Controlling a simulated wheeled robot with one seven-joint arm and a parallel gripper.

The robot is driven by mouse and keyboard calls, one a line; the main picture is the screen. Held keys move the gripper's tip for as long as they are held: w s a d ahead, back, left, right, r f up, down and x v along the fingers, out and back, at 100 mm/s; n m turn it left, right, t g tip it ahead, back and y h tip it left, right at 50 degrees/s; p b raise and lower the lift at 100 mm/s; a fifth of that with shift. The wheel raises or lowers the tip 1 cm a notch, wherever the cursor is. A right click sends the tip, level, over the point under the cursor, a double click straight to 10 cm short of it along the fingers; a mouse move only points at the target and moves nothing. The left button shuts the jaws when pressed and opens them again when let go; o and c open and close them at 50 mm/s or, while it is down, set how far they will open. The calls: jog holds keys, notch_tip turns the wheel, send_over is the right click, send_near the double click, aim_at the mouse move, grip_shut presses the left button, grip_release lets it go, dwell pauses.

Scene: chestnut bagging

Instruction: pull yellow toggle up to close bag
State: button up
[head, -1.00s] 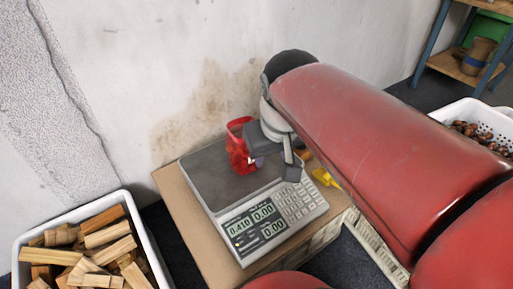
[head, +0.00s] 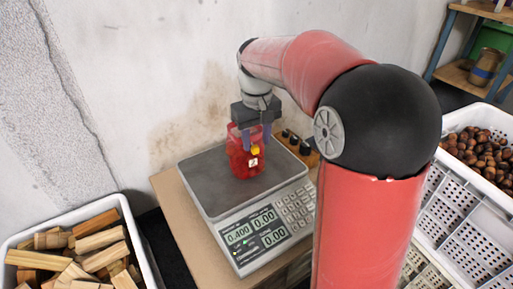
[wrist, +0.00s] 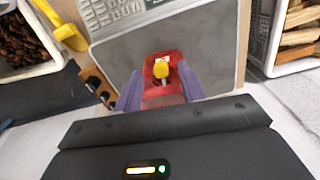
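The red mesh bag (head: 243,164) stands upright on the plate of the scale (head: 205,185). Its yellow toggle (head: 255,150) shows on the near side of its upper part, with a small white tag just below. In the wrist view the toggle (wrist: 160,69) lies in the middle over the red bag (wrist: 163,92). My gripper (head: 256,143) points down over the bag. Its two purple fingers are apart, one on each side of the bag's upper part. In the wrist view a gap shows between each fingertip and the toggle. Whether the fingers touch the mesh, I cannot tell.
The scale's display and keypad (head: 295,205) face the near side. A white crate of wood blocks (head: 125,205) stands at left, a white crate of chestnuts (head: 440,195) at right. A yellow scoop (wrist: 68,36) shows in the wrist view. A wall rises close behind.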

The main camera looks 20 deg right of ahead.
aim_at(255, 149)
jog(key=shift+f, duration=1.3)
grip_shut()
